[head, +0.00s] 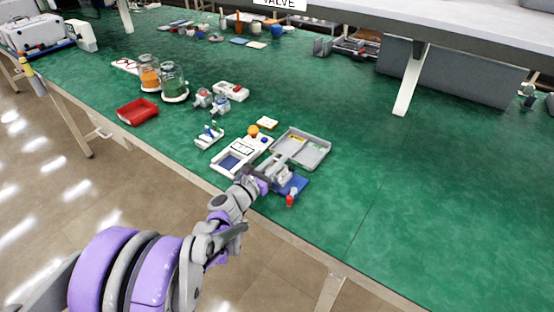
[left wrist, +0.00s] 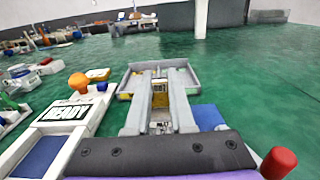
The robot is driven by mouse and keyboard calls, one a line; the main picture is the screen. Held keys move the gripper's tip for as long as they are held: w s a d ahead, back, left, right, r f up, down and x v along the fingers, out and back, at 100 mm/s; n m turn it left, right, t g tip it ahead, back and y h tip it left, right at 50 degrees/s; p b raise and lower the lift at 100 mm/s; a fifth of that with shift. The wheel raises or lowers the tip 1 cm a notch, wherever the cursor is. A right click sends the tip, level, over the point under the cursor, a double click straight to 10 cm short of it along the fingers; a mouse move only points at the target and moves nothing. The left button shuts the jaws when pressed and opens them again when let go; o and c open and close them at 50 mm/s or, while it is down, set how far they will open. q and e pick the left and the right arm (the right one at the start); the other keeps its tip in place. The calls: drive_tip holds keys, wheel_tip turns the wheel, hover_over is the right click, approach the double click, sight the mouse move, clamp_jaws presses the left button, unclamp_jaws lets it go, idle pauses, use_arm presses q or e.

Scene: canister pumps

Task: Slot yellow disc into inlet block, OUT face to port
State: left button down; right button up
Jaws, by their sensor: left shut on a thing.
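My left gripper (head: 283,166) reaches in over a blue base (head: 296,186) near the table's front edge. In the left wrist view its two grey fingers (left wrist: 161,90) point forward with a narrow gap between them. It is shut on a small yellowish thing in the gap, which fits the yellow disc, mostly hidden by the fingers. Its OUT face cannot be read. The blue base also shows right of the fingers (left wrist: 208,117). The inlet block on it is largely hidden by my gripper. A red knob (head: 290,200) stands at the base's front. My right gripper is not in view.
A grey tray (head: 321,160) with small yellow and green pieces lies just beyond. A white panel (left wrist: 62,120) reading READY, with an orange knob (head: 253,130), stands left. A red bin (head: 138,112) and jars stand farther left.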

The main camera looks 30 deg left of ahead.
use_arm(q)
drive_tip(key=shift+f+b, duration=0.5)
drive_tip(key=shift+f, duration=0.3)
drive_tip(key=c, duration=0.7)
unclamp_jaws()
drive_tip(key=s, duration=1)
drive_tip(key=shift+s+a+p, duration=0.4)
